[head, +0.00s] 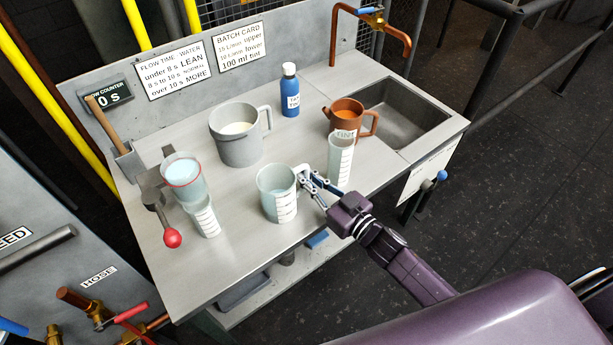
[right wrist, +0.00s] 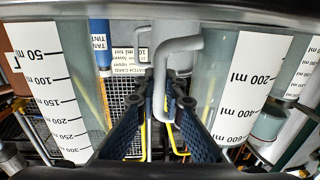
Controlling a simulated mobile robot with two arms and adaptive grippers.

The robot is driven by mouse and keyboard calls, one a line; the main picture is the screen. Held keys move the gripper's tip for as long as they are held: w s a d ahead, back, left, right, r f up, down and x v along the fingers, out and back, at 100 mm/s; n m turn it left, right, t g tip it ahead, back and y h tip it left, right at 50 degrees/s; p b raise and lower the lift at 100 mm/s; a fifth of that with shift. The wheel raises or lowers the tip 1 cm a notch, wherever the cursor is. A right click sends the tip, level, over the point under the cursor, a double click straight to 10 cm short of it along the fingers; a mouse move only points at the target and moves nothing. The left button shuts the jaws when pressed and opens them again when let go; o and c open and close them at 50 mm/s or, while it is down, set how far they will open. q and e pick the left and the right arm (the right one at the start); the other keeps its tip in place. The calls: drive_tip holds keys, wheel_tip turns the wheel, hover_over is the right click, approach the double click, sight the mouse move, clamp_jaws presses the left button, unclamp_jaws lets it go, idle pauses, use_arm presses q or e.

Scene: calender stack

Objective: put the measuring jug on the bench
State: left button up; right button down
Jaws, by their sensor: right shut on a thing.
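The measuring jug (head: 275,196) is a clear greenish vessel with a white scale, upright at the front middle of the bench (head: 240,262). In the head view its base looks to be on or just above the bench top; I cannot tell which. My right gripper (head: 306,180) reaches in from the right and is shut on the jug's handle. In the right wrist view the grey handle (right wrist: 165,85) stands between the fingers of my right gripper (right wrist: 165,105), with the jug's wall and scale (right wrist: 238,85) to the right. My left gripper is not in view.
A clear measuring cylinder (head: 340,160) stands close right of my gripper. Behind are a grey bucket (head: 238,140), a blue bottle (head: 290,95), a brown jug (head: 352,117) and a sink (head: 400,115). A red-rimmed cup (head: 184,180) and another cylinder (head: 205,218) stand left.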

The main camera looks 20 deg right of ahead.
drive_tip(key=shift+f, duration=0.15)
drive_tip(key=c, duration=2)
unclamp_jaws()
drive_tip(key=shift+s+d, duration=0.1)
drive_tip(key=shift+s, duration=0.2)
drive_tip(key=p+v, duration=0.3)
drive_tip(key=v, duration=0.8)
drive_tip(key=shift+s+d, duration=0.15)
